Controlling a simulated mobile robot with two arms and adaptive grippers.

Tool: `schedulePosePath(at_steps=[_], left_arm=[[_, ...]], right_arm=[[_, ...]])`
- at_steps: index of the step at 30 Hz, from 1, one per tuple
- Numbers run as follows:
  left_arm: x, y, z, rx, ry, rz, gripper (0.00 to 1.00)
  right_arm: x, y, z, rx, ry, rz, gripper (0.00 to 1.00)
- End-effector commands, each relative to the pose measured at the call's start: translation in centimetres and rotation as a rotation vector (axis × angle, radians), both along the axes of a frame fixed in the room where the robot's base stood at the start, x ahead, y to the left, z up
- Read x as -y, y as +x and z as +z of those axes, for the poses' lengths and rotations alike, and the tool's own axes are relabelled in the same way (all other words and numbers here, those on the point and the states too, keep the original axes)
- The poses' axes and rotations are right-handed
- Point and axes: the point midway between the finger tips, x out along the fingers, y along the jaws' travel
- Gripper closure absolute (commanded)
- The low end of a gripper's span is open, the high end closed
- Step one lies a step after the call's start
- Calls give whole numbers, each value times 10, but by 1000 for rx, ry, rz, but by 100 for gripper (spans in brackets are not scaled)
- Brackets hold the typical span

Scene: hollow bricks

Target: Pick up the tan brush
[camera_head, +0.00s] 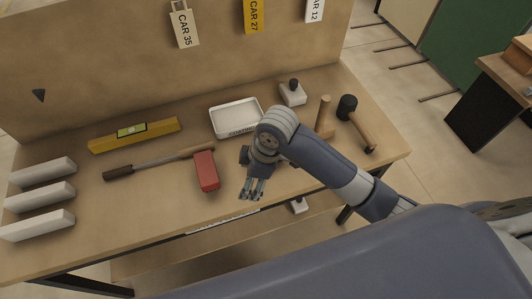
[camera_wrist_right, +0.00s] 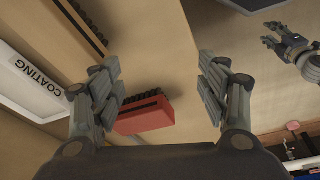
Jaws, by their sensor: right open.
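My right gripper (camera_head: 251,195) hangs over the front of the bench, right of the red brush (camera_head: 206,170), open and empty. In the wrist view its fingers (camera_wrist_right: 160,92) are spread, with the red brush (camera_wrist_right: 147,116) showing between them. My left gripper (camera_wrist_right: 267,34) shows at the wrist view's upper right, its fingers apart and empty.
The white COATING tray (camera_head: 236,118) lies behind the brushes. A yellow level (camera_head: 134,134), a long brown-handled tool (camera_head: 145,167) and several white bricks (camera_head: 40,196) lie left.

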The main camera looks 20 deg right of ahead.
Motion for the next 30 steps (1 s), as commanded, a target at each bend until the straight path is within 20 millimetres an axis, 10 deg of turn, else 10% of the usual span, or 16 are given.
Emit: schedulePosePath(at_steps=[17, 30], left_arm=[[-6, -1, 1, -2, 6, 4, 60], [-5, -1, 8, -2, 6, 3, 60]], right_arm=[[67, 85, 66, -72, -258, 371, 32], [69, 88, 16, -76, -263, 377, 32]])
